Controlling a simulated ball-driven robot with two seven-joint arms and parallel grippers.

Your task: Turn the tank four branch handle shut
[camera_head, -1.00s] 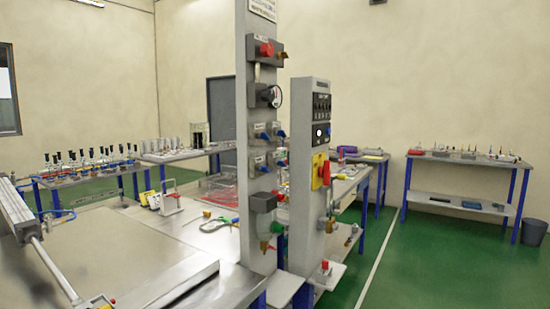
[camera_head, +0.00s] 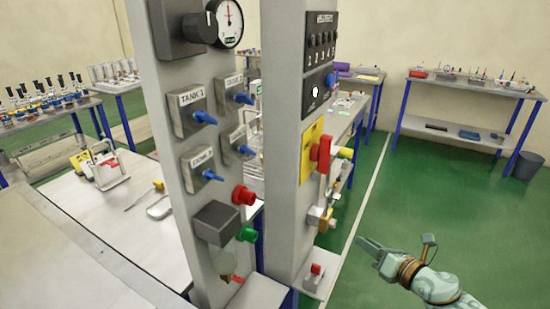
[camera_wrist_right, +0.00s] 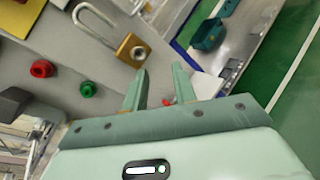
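Several blue branch handles sit on grey plates on the left column. One plate reads TANK 1 and carries a blue handle (camera_head: 205,118). Others are at upper right (camera_head: 242,98), lower left (camera_head: 212,175) and lower right (camera_head: 243,150); their labels are too small to read surely, so I cannot tell which is tank four. The visible handles point sideways to the right, slightly down. My right gripper (camera_head: 368,250) is low at the right, apart from the columns, open and empty; its two spread fingers show in the right wrist view (camera_wrist_right: 160,88). My left gripper is not in view.
The right column holds a yellow plate (camera_head: 307,150) with a red handle (camera_head: 323,155). A red knob (camera_head: 244,195) and green knob (camera_head: 247,234) project from the left column. A brass padlock (camera_wrist_right: 132,48) shows in the wrist view. Green floor (camera_head: 440,200) at right is clear.

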